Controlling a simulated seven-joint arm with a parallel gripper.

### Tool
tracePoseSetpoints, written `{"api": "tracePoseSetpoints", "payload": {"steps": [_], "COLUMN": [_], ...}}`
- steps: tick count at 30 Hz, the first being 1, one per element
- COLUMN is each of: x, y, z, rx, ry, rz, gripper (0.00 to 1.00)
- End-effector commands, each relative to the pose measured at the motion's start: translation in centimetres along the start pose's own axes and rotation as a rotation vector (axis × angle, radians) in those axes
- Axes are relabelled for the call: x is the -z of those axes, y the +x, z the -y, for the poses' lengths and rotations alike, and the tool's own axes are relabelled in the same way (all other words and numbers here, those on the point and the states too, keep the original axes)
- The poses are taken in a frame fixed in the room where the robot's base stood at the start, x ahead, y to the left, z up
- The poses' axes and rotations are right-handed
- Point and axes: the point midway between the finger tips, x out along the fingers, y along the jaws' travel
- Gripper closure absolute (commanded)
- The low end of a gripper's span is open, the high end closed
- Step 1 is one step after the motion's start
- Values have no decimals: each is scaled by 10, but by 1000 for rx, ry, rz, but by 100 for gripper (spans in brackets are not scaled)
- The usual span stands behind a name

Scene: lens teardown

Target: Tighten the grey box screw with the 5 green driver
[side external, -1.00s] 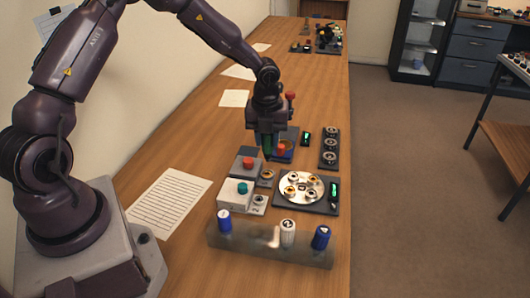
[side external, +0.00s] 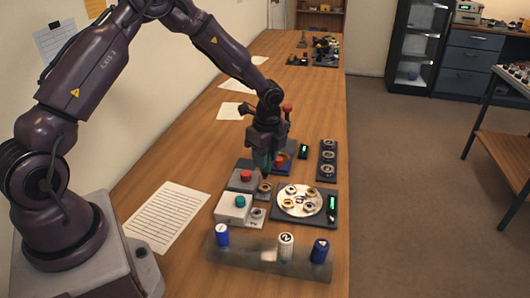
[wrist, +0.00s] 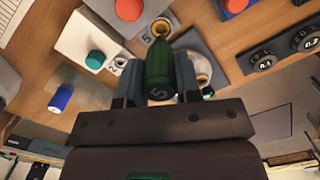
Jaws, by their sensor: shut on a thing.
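My gripper (side external: 264,158) is shut on the green driver (wrist: 158,66), marked 5, whose handle sits between the fingers in the wrist view. The driver points down over the small plate beside the grey box (side external: 240,182), which has a red button. The brass screw ring (wrist: 161,28) on that plate, with a 5 next to it, shows just past the driver in the wrist view; in the side view it shows just below the gripper (side external: 264,187). The driver's tip is hidden, so I cannot tell whether it touches the screw.
A white box (side external: 229,211) with a teal button stands nearer the camera. A dark tray with a white disc (side external: 300,212) is at right. A rack (side external: 262,262) holds blue and white drivers in front. A three-dial panel (side external: 328,160) lies behind.

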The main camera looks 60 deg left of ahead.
Motion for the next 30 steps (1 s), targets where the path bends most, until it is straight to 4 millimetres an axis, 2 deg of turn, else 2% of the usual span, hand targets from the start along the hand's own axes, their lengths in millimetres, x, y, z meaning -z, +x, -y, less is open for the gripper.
{"api": "tracePoseSetpoints", "payload": {"steps": [9,14,19,30], "x": [1,1,2,2], "y": [11,14,21,22], "z": [0,1,1,1], "rx": [-43,-57,-59,-58], "ry": [-557,-750,-758,-755], "rz": [1,1,-1,-1], "gripper": [90,90,90,90]}}
